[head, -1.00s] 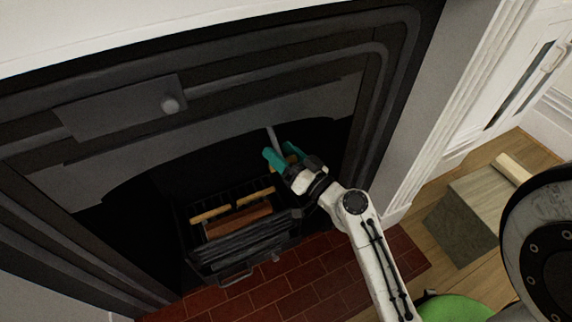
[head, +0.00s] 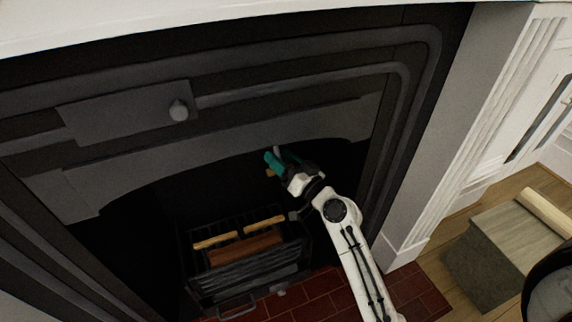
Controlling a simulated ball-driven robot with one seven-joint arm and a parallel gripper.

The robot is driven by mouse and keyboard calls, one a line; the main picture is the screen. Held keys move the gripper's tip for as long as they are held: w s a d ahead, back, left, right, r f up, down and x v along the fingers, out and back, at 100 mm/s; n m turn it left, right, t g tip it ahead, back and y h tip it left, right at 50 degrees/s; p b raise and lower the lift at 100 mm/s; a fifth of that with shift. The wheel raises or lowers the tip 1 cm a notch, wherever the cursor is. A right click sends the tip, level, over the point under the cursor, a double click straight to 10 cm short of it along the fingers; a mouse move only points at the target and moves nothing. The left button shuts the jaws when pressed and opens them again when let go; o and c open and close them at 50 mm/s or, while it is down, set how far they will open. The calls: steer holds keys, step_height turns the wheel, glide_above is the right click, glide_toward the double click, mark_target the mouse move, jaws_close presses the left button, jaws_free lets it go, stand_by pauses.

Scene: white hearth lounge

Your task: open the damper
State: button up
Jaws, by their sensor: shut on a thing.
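The fireplace (head: 230,140) is dark metal with an arched opening. A short grey rod (head: 277,151), which looks like the damper handle, shows under the arch at the right. A small tan piece (head: 270,172) shows beside my fingers and may be its grip. My gripper (head: 281,160), with teal fingertips, is shut around the rod at the top of the opening. The fingers hide most of the handle, and the damper plate itself is not visible.
A grate (head: 245,277) with several logs (head: 246,247) stands below my gripper. Brick hearth (head: 300,298) lies in front. A grey-brown block (head: 505,250) with a pale roll (head: 545,212) stands right.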

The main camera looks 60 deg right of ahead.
steer(key=shift+w+a+r+y, duration=0.1)
steer(key=shift+w+a+y, duration=0.3)
steer(key=shift+w+a, duration=0.05)
steer(key=o, duration=1.6)
steer(key=shift+s+d, duration=0.1)
steer(key=shift+s, duration=0.1)
steer(key=shift+s, duration=0.2)
steer(key=b+v, duration=0.1)
steer(key=v, duration=0.9)
steer(key=shift+a+b, duration=0.2)
steer(key=shift+b, duration=0.1)
